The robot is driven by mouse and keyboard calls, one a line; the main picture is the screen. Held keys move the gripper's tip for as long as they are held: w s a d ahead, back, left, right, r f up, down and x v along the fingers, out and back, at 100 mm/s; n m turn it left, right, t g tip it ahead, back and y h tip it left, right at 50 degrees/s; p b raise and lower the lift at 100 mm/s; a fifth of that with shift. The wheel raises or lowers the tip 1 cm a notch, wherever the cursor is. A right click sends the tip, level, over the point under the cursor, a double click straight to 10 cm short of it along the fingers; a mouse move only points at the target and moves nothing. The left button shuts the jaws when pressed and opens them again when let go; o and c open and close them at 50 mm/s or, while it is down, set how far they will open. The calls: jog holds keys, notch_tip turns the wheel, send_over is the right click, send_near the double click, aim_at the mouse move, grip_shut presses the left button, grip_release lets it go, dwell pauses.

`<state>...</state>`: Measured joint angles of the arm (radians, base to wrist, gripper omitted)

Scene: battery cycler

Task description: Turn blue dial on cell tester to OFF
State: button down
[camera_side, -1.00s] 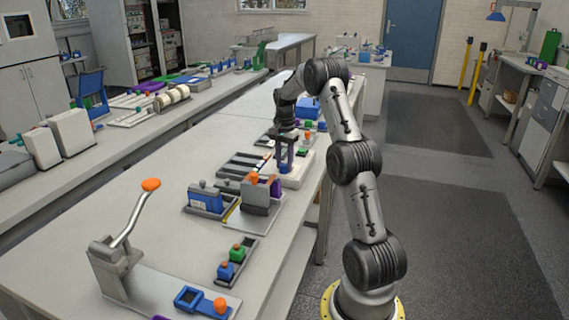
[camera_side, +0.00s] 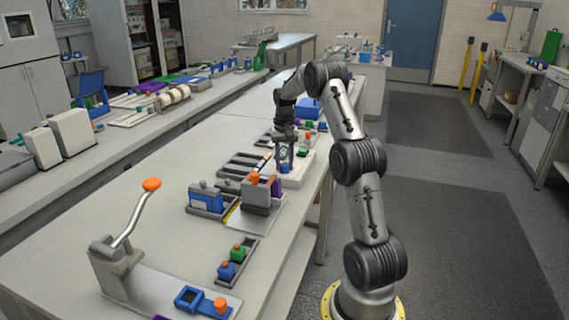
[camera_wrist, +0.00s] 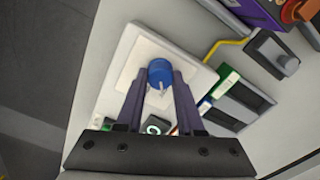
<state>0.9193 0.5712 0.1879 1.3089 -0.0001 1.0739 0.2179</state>
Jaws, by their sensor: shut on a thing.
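The blue dial (camera_wrist: 160,73) sits on the white face of the cell tester (camera_wrist: 126,45). In the wrist view my gripper (camera_wrist: 161,78) has one finger on each side of the dial, closed on it. A pale pointer mark on the dial points toward the bottom of the wrist view. A small dark button or display with a green ring lies lower on the tester, between my fingers. In the side view my gripper (camera_side: 284,160) reaches down to the white tester (camera_side: 300,177). Any OFF lettering is too small to read.
In the wrist view, a grey block with a knob (camera_wrist: 279,57) and a green-ended slotted tray (camera_wrist: 235,95) lie right of the tester. In the side view, a lever with an orange knob (camera_side: 151,185) stands at the front left. The table's middle left is clear.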

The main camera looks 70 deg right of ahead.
aim_at(284, 164)
jog(key=shift+r, duration=0.1)
dwell(0.4)
jog(key=c, duration=0.5)
grip_release()
notch_tip(284, 164, up, 14)
jog(key=shift+f, duration=0.1)
dwell(0.3)
